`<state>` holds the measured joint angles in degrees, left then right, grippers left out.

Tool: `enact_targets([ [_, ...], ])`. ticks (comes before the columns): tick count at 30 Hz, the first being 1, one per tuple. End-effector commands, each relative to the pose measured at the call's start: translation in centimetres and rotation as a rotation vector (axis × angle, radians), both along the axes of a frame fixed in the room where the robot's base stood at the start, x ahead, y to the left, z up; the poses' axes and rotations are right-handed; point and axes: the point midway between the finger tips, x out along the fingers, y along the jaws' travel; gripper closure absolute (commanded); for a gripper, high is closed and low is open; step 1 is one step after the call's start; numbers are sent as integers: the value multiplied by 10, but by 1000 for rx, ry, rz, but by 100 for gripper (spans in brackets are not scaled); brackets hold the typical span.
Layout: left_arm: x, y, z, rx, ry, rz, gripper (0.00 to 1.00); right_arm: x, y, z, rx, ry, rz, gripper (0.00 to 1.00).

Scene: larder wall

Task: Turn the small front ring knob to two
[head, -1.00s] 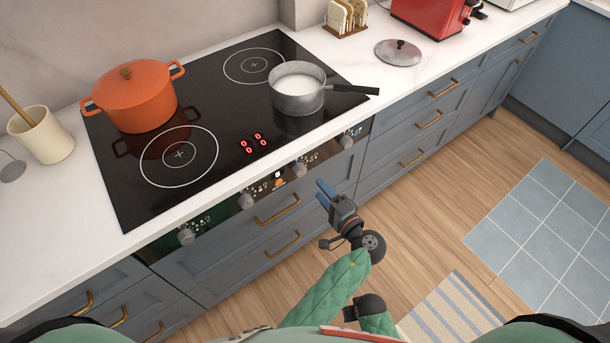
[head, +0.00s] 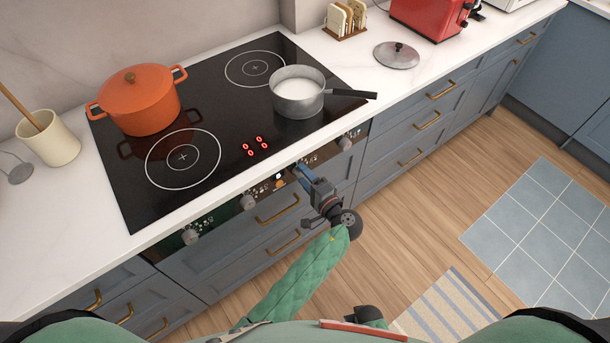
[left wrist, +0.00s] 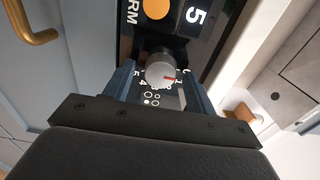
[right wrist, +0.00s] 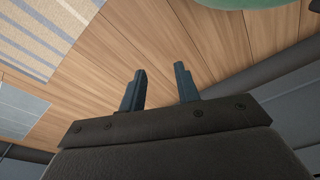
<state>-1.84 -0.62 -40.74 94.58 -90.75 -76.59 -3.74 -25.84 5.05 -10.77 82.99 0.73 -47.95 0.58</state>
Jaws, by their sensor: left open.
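The knob (left wrist: 158,74) at my left gripper is a small grey cylinder with a red mark pointing right in the left wrist view. White digits and a burner pictogram surround it on the black panel. My left gripper (head: 304,174) is open at the stove's front panel; in the left wrist view its fingers (left wrist: 158,88) stand on either side of the knob. I cannot tell whether they touch it. The gripper hides this knob in the head view. My right gripper (right wrist: 160,88) is open and empty above the floor.
Other knobs (head: 248,203), (head: 190,237) and (head: 345,143) sit along the panel. The cooktop (head: 215,115) shows red zeros and carries an orange pot (head: 140,103) and a saucepan of white liquid (head: 298,100). Brass drawer handles (head: 277,208) project below.

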Motion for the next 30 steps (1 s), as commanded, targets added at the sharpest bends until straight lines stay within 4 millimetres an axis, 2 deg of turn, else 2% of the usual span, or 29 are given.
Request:
enact_targets([
  [8,1,1,0,0,0,0,46,0,0,-1,0,-1,0,68],
  [12,1,1,0,0,0,0,73,0,0,-1,0,0,0,68],
  [15,1,1,0,0,0,0,88,-1,-1,-1,0,1,0,68],
  [23,0,1,0,16,13,1,88,-2,-1,-1,-1,0,1,68],
  [30,0,1,0,108,78,3,88,-3,-3,-6,-3,-10,2,68],
])
